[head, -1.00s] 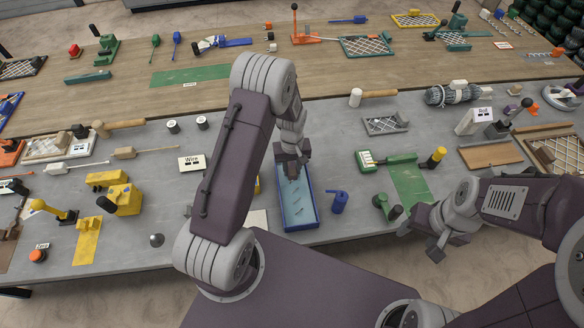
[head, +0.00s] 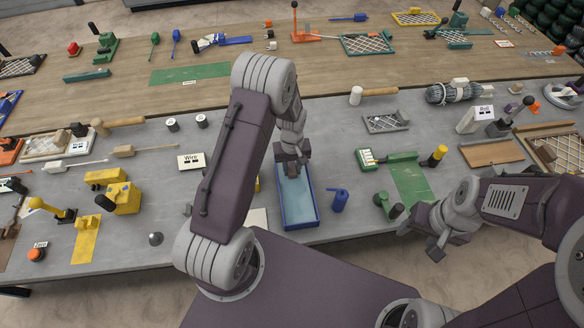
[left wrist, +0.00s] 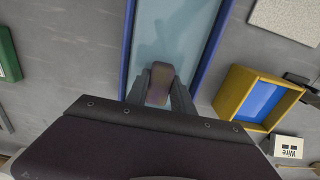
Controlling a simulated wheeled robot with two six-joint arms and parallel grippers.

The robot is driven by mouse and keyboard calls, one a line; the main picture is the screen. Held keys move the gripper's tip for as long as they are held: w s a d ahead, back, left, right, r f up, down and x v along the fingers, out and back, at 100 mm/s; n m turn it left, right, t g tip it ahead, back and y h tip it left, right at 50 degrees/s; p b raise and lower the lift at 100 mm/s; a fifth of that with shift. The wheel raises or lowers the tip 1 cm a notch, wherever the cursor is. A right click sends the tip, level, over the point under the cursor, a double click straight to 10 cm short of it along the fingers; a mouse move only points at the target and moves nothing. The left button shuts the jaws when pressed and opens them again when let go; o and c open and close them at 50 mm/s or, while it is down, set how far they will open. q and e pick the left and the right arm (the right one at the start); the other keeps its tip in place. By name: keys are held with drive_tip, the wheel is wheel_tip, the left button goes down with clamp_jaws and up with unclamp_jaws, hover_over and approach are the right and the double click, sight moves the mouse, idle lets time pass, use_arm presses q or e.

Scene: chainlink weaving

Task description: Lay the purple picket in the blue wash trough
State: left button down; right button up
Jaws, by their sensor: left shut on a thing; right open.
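The blue wash trough (head: 315,205) stands near the front edge of the grey bench, with a pale blue inside. Its blue side wall (left wrist: 214,45) also shows in the left wrist view. My left gripper (head: 292,174) is over the trough's far end. In the left wrist view my left gripper (left wrist: 160,95) is shut on a small block-like end, brownish with a purple tint, which I take to be the purple picket (left wrist: 159,84). The rest of it is hidden, and I cannot tell whether it touches the trough. My right gripper (head: 440,242) is open and empty at the bench's front right.
A blue jug-like piece (head: 339,200) stands close to the trough's right side. A yellow-framed box with a blue inside (left wrist: 257,98) is beside the trough in the left wrist view. A "Wire" sign (head: 191,162) stands to the left. Green tools (head: 400,160) lie to the right.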

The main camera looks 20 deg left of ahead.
use_arm(q)
drive_tip(key=shift+f, duration=0.1)
drive_tip(key=c, duration=1)
unclamp_jaws()
wheel_tip(320, 180, up, 9)
drive_tip(key=shift+r+b, duration=0.1)
drive_tip(key=shift+b, duration=0.5)
